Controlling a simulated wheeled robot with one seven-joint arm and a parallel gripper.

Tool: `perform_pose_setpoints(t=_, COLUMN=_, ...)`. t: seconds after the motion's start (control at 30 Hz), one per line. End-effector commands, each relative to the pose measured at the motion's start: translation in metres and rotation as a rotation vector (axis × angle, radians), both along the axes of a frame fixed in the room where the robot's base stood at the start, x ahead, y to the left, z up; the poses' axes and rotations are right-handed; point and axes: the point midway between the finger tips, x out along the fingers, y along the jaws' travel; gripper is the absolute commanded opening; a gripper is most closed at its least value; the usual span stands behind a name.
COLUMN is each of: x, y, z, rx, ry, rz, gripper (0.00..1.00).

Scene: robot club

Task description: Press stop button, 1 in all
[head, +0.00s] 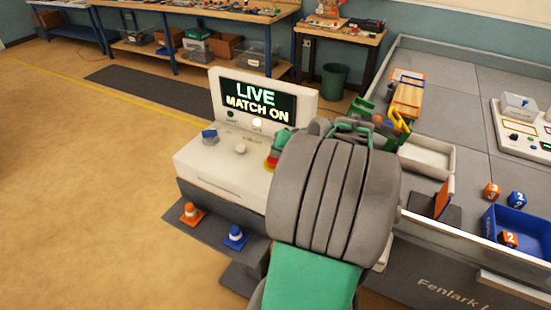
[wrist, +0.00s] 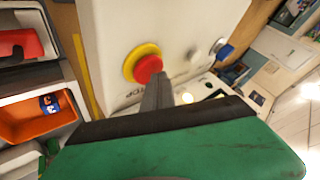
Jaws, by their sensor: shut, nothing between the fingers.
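The stop button (wrist: 149,67) is a round red cap on a yellow ring, with partly hidden lettering beside it in the wrist view. In the head view only its edge (head: 270,164) shows past my arm, on the white console (head: 215,170). The console's screen (head: 258,101) reads "LIVE MATCH ON". My gripper (wrist: 160,86) is shut and empty, its fingertips overlapping the lower right edge of the red cap in the wrist view. I cannot tell whether they touch it. My arm hides most of the gripper in the head view.
A blue knob (head: 209,137) and a white knob (head: 240,149) stand left of the button. The grey arena table at right holds a white tray (head: 429,155) and a blue bin (head: 517,232).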

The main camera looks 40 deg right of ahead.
Motion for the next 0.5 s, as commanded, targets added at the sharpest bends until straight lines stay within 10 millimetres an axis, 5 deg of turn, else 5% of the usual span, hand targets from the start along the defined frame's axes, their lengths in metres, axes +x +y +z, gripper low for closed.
perform_pose_setpoints(t=0.5, x=-0.0003, y=0.0007, z=-0.0077, rx=0.003, ry=0.002, rz=0.0, gripper=0.0)
